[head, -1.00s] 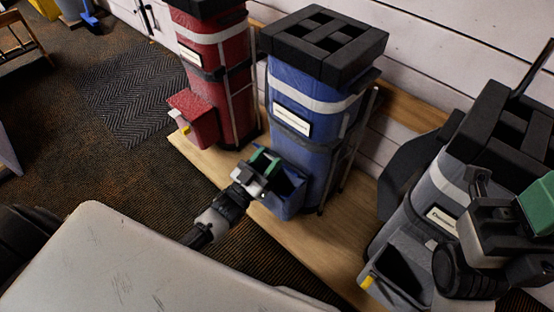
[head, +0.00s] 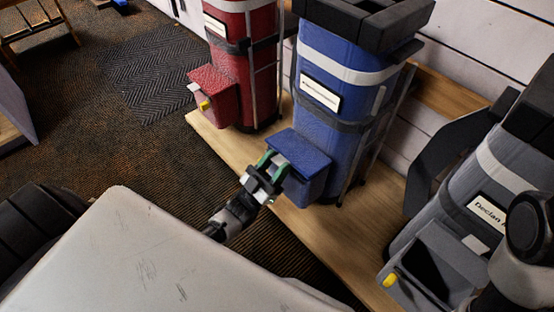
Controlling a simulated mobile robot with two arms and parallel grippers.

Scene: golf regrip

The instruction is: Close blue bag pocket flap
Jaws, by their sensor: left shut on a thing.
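The blue bag (head: 326,108) stands upright on a wooden platform. Its pocket (head: 309,187) sticks out low on its front, with the blue flap (head: 303,147) lying over the pocket's top. My left gripper (head: 272,166) is at the flap's front left edge, its green-padded fingers shut on the flap. The exact part pinched is hidden between the fingers. Part of my right arm (head: 527,228) shows at the right edge over the grey bag; its gripper is not in the picture.
A red bag (head: 233,88) with its pocket flap down stands to the left. A grey bag (head: 448,190) with an open pocket stands at the right. The wooden platform (head: 334,236) has bare room between the blue and grey bags. A pale wall runs behind.

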